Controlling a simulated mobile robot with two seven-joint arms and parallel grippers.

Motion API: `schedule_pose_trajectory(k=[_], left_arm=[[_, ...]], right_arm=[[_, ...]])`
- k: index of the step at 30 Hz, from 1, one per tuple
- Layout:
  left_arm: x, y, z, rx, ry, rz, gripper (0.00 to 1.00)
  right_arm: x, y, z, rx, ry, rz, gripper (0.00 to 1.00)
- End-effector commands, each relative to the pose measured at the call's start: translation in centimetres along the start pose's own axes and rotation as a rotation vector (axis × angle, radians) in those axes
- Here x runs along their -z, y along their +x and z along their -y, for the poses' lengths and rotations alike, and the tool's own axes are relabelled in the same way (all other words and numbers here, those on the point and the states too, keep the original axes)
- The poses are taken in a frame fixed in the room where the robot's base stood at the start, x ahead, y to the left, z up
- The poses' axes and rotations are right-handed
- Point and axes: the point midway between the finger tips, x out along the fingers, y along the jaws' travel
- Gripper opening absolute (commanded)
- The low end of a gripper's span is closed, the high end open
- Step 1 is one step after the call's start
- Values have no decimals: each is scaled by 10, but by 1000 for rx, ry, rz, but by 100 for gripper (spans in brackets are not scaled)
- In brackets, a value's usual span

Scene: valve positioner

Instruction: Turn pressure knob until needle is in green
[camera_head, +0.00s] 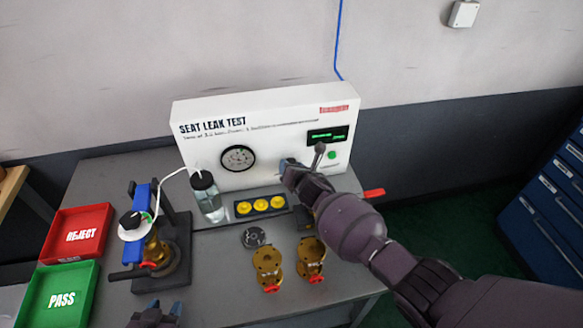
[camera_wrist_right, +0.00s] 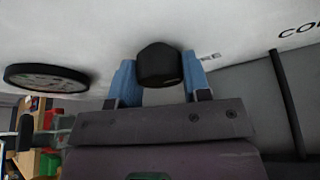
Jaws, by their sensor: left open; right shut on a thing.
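The white seat leak test panel (camera_head: 268,137) stands at the back of the table. Its round gauge (camera_head: 238,158) has a dark rim; the needle is too small to read against any green band. The gauge also shows edge-on in the right wrist view (camera_wrist_right: 47,78). My right gripper (camera_head: 290,167) is at the panel front, right of the gauge. In the right wrist view its blue fingers are shut on the black pressure knob (camera_wrist_right: 159,64). In the head view the gripper hides the knob. My left gripper (camera_head: 155,315) is open and empty at the bottom edge, partly cut off.
A red reject tray (camera_head: 75,234) and green pass tray (camera_head: 60,296) lie at left. A valve fixture (camera_head: 153,240), a clear bottle (camera_head: 207,197), yellow discs (camera_head: 261,205) and two brass valve bodies (camera_head: 268,268) stand on the table. A green display (camera_head: 328,135) is on the panel.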

Motion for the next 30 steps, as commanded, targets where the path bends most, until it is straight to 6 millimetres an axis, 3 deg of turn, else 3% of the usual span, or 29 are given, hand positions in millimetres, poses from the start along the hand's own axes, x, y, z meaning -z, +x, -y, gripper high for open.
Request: schedule_pose_trajectory(k=[10, 26, 27, 30], left_arm=[[-1, 2, 0, 0, 0, -4, 43], [1, 1, 0, 0, 0, -7, 43], [1, 1, 0, 0, 0, -7, 43], [1, 1, 0, 0, 0, -7, 43]], right_arm=[[0, 0, 1, -55, 135, 0, 20], [0, 0, 1, -64, 158, 0, 20], [0, 0, 1, -64, 158, 0, 50], [0, 0, 1, -64, 158, 0, 65]])
